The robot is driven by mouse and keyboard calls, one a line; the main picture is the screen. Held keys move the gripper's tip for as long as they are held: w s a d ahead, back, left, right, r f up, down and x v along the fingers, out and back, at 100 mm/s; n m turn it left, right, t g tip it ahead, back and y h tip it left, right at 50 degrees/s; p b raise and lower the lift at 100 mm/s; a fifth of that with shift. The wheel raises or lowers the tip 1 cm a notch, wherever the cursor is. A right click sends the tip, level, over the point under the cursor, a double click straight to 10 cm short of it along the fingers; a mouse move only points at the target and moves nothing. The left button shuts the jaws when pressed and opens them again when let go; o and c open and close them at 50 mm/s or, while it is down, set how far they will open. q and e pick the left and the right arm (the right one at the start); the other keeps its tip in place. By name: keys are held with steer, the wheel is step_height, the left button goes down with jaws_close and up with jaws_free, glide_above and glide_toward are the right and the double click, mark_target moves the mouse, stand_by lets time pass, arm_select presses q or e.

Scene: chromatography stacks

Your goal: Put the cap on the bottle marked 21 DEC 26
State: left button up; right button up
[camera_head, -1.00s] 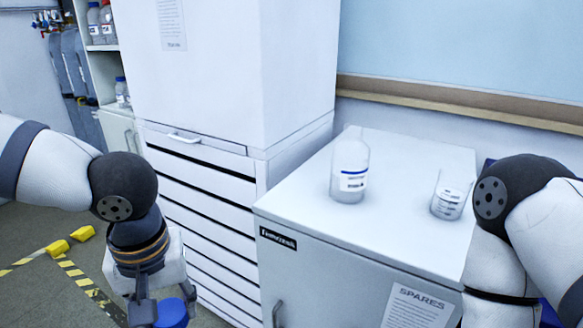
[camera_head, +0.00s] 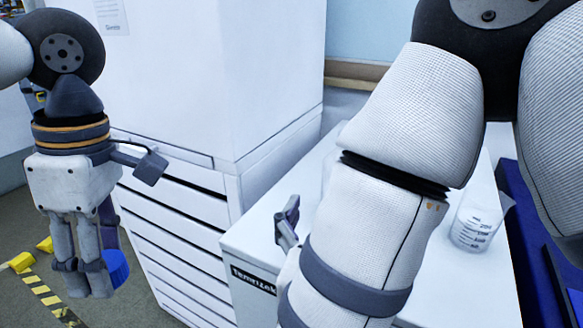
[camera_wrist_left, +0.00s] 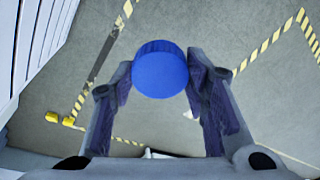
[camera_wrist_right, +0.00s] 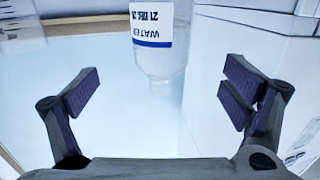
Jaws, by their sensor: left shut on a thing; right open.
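The blue cap (camera_head: 116,268) is held between the fingers of my left gripper (camera_head: 92,278), above the floor at the left of the head view. It also shows in the left wrist view (camera_wrist_left: 160,70). The bottle (camera_wrist_right: 165,64) is clear, with a white label reading WATER and a partly cut-off "21 DEC 2", upside down in the right wrist view. My right gripper (camera_wrist_right: 164,90) is open, with the bottle between and beyond its fingers, apparently not touching. In the head view my right arm hides most of the bottle and most of that gripper.
The bottle stands on a white cabinet (camera_head: 255,248). A glass beaker (camera_head: 474,225) stands on its right part, close to my right arm. A tall white drawer unit (camera_head: 190,225) lies between my grippers. Yellow-black tape (camera_head: 52,300) marks the floor at left.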

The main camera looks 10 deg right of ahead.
arm_select(q)
steer(key=shift+w+r, duration=0.15)
steer(key=shift+w, duration=0.05)
steer(key=shift+s+a+r, duration=0.1)
steer(key=shift+s, duration=0.25)
step_height(320, 180, down, 2)
steer(key=shift+w+f+b, duration=0.1)
steer(key=shift+w+b, duration=0.05)
steer(key=shift+b, duration=0.25)
arm_select(e)
steer(key=r+x, duration=0.1)
steer(key=x, duration=0.5)
steer(key=shift+w, duration=0.15)
steer(key=shift+r, duration=0.1)
arm_select(q)
steer(key=shift+f+g, duration=0.3)
steer(key=shift+f, duration=0.25)
arm_select(e)
steer(key=x, duration=0.5)
steer(key=shift+w, duration=0.1)
steer(key=shift+c, duration=0.4)
